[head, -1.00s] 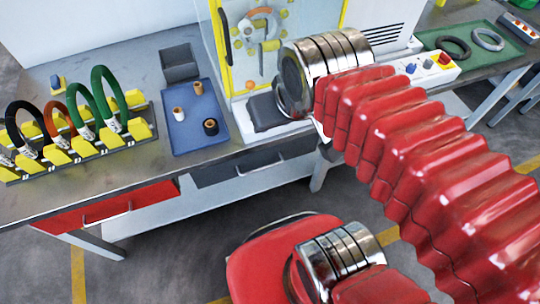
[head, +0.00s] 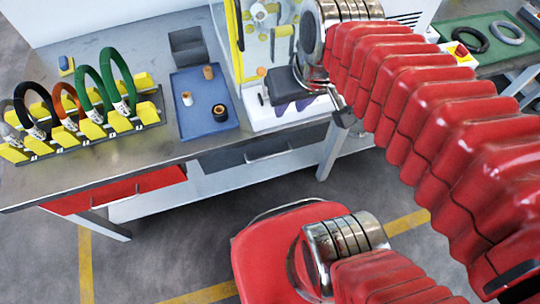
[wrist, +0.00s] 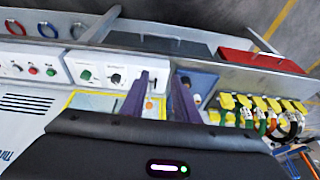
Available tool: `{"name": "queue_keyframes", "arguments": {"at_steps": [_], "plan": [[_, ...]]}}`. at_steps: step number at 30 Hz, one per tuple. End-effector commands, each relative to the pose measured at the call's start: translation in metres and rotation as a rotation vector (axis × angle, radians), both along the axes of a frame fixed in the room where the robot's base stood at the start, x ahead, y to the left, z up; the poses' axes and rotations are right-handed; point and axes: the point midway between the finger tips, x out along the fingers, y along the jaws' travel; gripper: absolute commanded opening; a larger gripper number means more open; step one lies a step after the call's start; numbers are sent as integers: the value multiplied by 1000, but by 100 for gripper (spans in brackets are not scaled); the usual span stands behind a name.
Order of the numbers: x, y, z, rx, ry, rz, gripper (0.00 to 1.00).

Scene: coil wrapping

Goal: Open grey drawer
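The grey drawer (head: 245,153) is under the front edge of the workbench, right of the red drawer. It looks shut, with a light bar handle (head: 267,156) on its front. The dark drawer front also shows near the top of the wrist view (wrist: 170,46). My gripper (head: 292,104) is above the bench, right of the blue tray and higher than the drawer. Its two purple fingers (wrist: 160,92) stand apart with nothing between them, and they do not touch the drawer or its handle.
The red drawer (head: 120,191) is left of the grey one. A blue tray (head: 200,125) with small spools, a grey bin (head: 188,52) and a yellow rack (head: 95,130) of coils stand on the bench. A yellow-framed machine is behind my gripper.

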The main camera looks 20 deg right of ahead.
Motion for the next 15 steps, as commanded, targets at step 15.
{"name": "queue_keyframes", "arguments": {"at_steps": [15], "plan": [[26, -18, -62, 176, 306, 13, 28]]}}
